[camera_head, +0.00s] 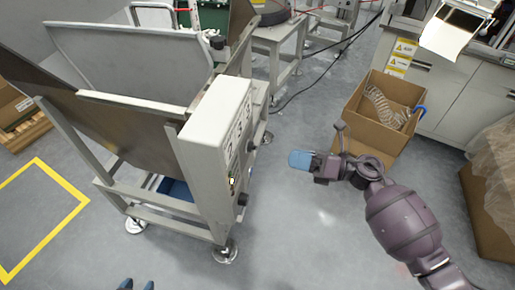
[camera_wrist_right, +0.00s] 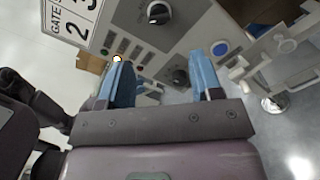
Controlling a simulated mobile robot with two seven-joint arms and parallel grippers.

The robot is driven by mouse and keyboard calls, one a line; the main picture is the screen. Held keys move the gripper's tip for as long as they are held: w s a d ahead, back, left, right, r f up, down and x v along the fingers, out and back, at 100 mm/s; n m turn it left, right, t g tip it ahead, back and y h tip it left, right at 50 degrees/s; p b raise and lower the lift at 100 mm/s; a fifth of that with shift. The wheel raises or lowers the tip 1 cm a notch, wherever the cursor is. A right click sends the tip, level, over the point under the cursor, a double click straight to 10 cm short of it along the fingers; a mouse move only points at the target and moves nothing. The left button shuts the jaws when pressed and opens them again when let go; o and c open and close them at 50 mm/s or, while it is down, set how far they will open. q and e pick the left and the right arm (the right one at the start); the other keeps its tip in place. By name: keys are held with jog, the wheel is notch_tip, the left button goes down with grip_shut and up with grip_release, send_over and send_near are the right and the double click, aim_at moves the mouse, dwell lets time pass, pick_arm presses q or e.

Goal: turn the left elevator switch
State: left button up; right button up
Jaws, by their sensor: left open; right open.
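A white control box (camera_head: 215,125) stands on the grey machine frame in the head view, its panel facing right. Two dark rotary knobs stick out from its side, a lower one (camera_head: 242,199) and an upper one (camera_head: 251,146). In the right wrist view, one black knob (camera_wrist_right: 158,13) is near the top and another (camera_wrist_right: 180,77) shows between the fingers. I cannot tell which is the left elevator switch. My right gripper (camera_head: 300,160) is open and apart from the box, to its right; its blue fingers also show in the wrist view (camera_wrist_right: 163,70). My left gripper (camera_head: 137,285) is open at the bottom edge.
A cardboard box (camera_head: 372,128) stands behind my right arm. Grey floor between the machine and my right gripper is clear.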

aim_at(251, 147)
jog(key=x, duration=1)
jog(key=shift+a, duration=0.2)
jog(key=c, duration=0.9)
